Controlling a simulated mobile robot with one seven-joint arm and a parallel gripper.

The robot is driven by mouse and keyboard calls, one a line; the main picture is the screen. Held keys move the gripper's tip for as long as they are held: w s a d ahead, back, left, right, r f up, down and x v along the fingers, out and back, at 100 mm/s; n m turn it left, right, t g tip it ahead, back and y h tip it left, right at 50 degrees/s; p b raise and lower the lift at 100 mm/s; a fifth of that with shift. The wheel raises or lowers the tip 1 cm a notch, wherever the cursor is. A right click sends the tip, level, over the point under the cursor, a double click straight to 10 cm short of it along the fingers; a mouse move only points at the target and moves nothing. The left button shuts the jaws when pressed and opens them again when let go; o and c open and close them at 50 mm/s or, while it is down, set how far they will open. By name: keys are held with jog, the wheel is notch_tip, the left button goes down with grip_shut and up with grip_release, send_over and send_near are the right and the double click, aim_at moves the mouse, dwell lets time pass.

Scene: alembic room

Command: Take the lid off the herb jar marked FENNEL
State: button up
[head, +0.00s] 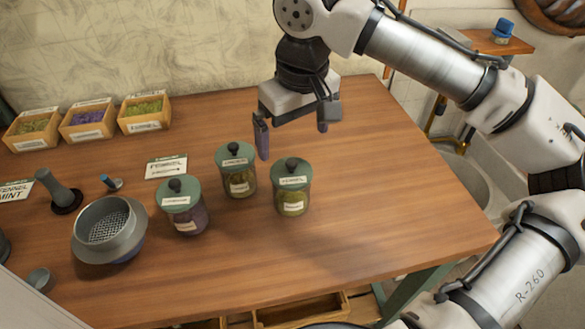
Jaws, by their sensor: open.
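The jar whose lid label appears to read FENNEL (291,203) stands upright on the wooden table, rightmost of three jars. It is clear glass with green-yellow contents and a small front label. Its green lid (301,173) is on and has a round dark knob (291,164) on top. My gripper (293,143) is open and empty, fingers pointing down. In the head view it appears just above and behind the jar, apart from the knob. The exact height gap is hard to tell.
A jar with dark green contents (240,183) stands close to the left, and a purple one (187,216) farther left. A sieve bowl (108,230), a pestle-like tool (59,192) and a card (166,167) lie left. Wooden boxes (88,120) line the back. The table's right side is clear.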

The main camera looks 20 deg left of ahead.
aim_at(292, 162)
jog(key=f, duration=0.5)
jog(key=a+f+p, duration=0.1)
jog(key=f, duration=0.2)
jog(key=shift+w+f, duration=0.35)
jog(key=shift+c, duration=0.4)
jog(key=c, duration=1)
